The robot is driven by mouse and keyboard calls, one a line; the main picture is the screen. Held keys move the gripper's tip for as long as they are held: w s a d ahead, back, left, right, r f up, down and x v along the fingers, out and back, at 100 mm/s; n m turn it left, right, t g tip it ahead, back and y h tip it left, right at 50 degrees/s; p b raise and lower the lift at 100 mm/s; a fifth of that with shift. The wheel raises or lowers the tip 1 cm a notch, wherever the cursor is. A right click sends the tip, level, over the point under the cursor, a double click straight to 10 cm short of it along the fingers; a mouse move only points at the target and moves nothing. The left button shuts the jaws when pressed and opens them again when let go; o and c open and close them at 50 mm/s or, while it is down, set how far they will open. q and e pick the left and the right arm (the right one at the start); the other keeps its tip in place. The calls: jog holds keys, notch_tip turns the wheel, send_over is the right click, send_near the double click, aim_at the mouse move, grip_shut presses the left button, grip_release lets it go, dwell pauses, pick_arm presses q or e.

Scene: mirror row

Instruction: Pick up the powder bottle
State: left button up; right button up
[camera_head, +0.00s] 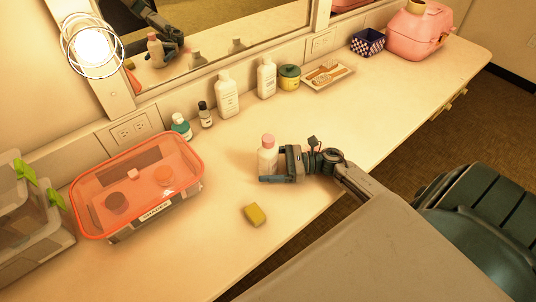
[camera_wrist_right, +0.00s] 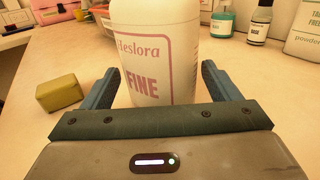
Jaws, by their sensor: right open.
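A white bottle with a pink cap (camera_head: 267,158) stands upright on the counter. In the right wrist view the bottle (camera_wrist_right: 160,45) shows "Heslora FINE" lettering, and its top is out of frame. My right gripper (camera_head: 271,166) is open, with one finger on each side of the bottle low down. In the right wrist view a gap shows between the bottle and the right-hand finger; contact at the left-hand finger is hard to tell. My left gripper is not in view directly.
A yellow sponge-like block (camera_head: 254,215) lies nearby. An orange-lidded bin (camera_head: 137,190) stands left. A tray (camera_head: 328,76) and pink case (camera_head: 418,32) are farther right.

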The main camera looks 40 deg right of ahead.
jog(key=c, duration=0.5)
grip_shut()
